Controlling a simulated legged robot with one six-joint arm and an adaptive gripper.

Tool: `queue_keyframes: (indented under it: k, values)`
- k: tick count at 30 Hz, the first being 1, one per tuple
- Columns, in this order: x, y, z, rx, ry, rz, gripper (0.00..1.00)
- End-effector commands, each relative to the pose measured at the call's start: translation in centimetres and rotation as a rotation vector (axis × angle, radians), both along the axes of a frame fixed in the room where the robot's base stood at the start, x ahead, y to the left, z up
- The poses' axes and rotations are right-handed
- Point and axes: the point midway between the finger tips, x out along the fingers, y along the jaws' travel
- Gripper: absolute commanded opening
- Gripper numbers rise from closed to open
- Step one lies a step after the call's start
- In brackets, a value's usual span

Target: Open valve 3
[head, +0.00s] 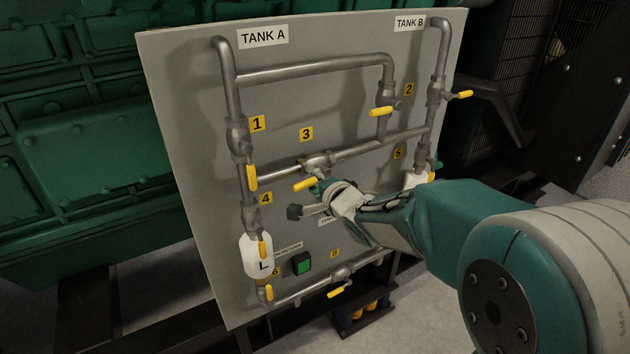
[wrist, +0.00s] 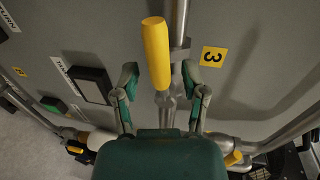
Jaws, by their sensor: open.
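Valve 3 (head: 316,160) sits on the middle cross pipe of the grey panel, under the yellow label 3 (head: 306,134). Its yellow handle (head: 305,184) runs nearly along that pipe in the picture. In the wrist view the handle (wrist: 156,52) points up the picture, beside the pipe, and label 3 (wrist: 213,57) is to its right. My gripper (head: 305,198) is open at the handle. In the wrist view its two fingers (wrist: 160,76) are on either side of the handle's lower part, with a visible gap on each side. Contact does not show.
The panel (head: 190,120) carries several other yellow-handled valves, including valve 1 (head: 251,178) at left and valve 2 (head: 381,111) upper right. A green button (head: 303,263) and a white container marked L (head: 257,256) are below left. Green machinery (head: 80,150) stands behind.

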Motion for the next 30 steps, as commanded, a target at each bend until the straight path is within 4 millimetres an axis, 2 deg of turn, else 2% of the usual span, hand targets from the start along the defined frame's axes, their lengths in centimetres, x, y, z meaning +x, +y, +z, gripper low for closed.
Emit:
queue_keyframes:
  k: [18,23,30]
  values:
    - [-8.3,-6.0,2.0,0.001,-0.002,-0.004,0.56]
    - [-9.3,-6.6,2.2,0.001,0.001,-0.003,0.56]
    - [-9.5,-6.7,2.2,0.001,0.002,-0.002,0.56]
